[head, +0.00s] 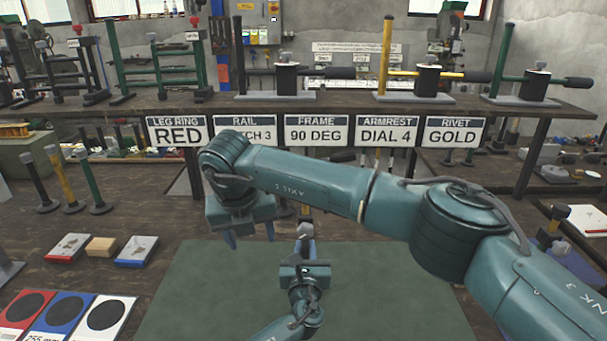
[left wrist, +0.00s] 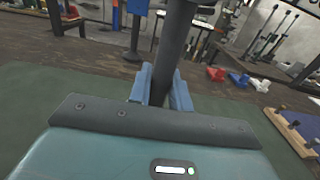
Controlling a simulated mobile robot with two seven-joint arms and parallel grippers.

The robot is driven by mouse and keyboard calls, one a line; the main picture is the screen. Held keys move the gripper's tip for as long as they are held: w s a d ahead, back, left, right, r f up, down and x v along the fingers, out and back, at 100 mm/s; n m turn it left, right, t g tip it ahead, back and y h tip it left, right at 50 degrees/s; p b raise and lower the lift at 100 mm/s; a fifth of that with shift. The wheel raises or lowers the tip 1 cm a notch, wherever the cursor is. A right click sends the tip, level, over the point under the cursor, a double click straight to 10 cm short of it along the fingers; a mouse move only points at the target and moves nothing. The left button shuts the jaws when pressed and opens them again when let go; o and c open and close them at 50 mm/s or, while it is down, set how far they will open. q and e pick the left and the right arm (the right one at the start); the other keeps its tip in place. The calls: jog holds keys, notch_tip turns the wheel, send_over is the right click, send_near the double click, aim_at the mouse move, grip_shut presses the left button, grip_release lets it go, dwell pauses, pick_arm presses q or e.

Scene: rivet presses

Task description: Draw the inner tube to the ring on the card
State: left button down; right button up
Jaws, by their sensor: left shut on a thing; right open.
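The leg ring card (head: 177,131) on the shelf edge reads RED. My left gripper (head: 304,250), low in the middle of the head view, is shut on a dark upright tube. In the left wrist view the tube (left wrist: 173,50) rises between the blue fingers of this gripper (left wrist: 162,88). In the head view a grey tip (head: 305,231) shows just beyond the fingers. I cannot make out any ring marks on the tube. My right gripper (head: 250,233) is open and empty over the mat, pointing down, left of the left gripper.
A green mat (head: 390,300) covers the bench middle. Black, yellow and green posts (head: 67,180) stand at left, near small blocks (head: 101,247). Red, blue and white cards (head: 62,313) lie front left. My right arm crosses the right side.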

jog(key=s+a+f+g+y, duration=0.1)
jog(key=s+a+g+y, duration=0.3)
jog(key=s+a+y, duration=0.65)
notch_tip(320, 180, up, 11)
jog(key=a+m+t+y, duration=0.2)
jog(key=m+y, duration=0.5)
jog(key=y, duration=0.2)
jog(key=w+d+r+m+t, duration=0.3)
jog(key=w+d+m+t, duration=0.5)
jog(key=m+t, duration=0.45)
jog(key=w+d+f+m+t+h, duration=0.2)
jog(key=d+f+m+h, duration=0.3)
jog(key=d+m+h, duration=0.3)
jog(key=w+d+f+m+t+h, duration=0.2)
jog(key=d+f+m+h, duration=0.35)
jog(key=d+m, duration=0.35)
jog(key=shift+n, duration=0.55)
jog(key=x, duration=1.1)
jog(key=shift+w+d+f, duration=0.1)
jog(key=shift+d, duration=0.25)
